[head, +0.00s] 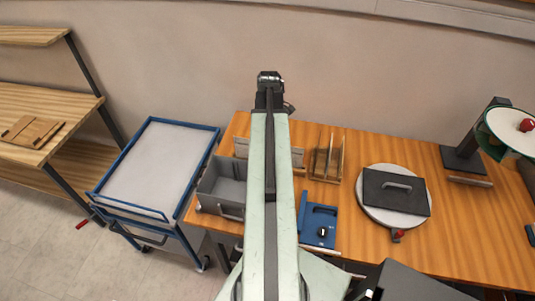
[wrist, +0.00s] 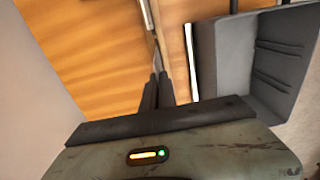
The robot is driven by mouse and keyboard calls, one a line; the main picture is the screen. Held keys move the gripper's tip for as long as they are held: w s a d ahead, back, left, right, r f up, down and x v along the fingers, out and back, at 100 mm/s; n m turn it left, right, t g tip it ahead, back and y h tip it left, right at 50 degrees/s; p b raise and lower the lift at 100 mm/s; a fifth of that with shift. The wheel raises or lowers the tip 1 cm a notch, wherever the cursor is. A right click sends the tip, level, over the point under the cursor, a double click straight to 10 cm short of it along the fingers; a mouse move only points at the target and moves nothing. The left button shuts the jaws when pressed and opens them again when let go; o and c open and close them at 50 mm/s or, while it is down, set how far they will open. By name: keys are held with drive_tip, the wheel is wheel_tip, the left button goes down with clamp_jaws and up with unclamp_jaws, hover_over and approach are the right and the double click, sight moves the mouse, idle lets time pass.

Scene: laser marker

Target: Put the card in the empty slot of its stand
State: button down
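My gripper (head: 269,88) is at the far end of my raised arm, in front of the wall above the table's back edge in the head view. In the wrist view its two dark fingers (wrist: 158,82) are close together. A thin line runs up from between the tips, and I cannot tell whether it is a held card or something behind. A wooden stand (head: 328,165) with several upright thin plates is on the table, right of my arm. A pale upright panel (head: 241,147) is partly hidden by my arm. I cannot make out which piece is the card, or the empty slot.
A grey bin (head: 208,196) is left of my arm and also fills the right of the wrist view (wrist: 240,60). A blue fixture (head: 318,228) and a round turntable (head: 372,212) with a dark plate are to the right. A blue-framed cart (head: 160,170) is left.

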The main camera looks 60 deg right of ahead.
drive_tip(key=shift+f, duration=0.25)
wheel_tip(320, 180, down, 4)
drive_tip(key=b, duration=0.3)
drive_tip(key=shift+b, duration=0.35)
drive_tip(key=c, duration=1.7)
unclamp_jaws()
drive_tip(key=shift+r, duration=0.1)
wheel_tip(320, 180, up, 13)
drive_tip(key=p, duration=1.2)
drive_tip(key=shift+f+p, duration=0.2)
drive_tip(key=shift+p, duration=0.2)
drive_tip(key=shift+f, duration=0.15)
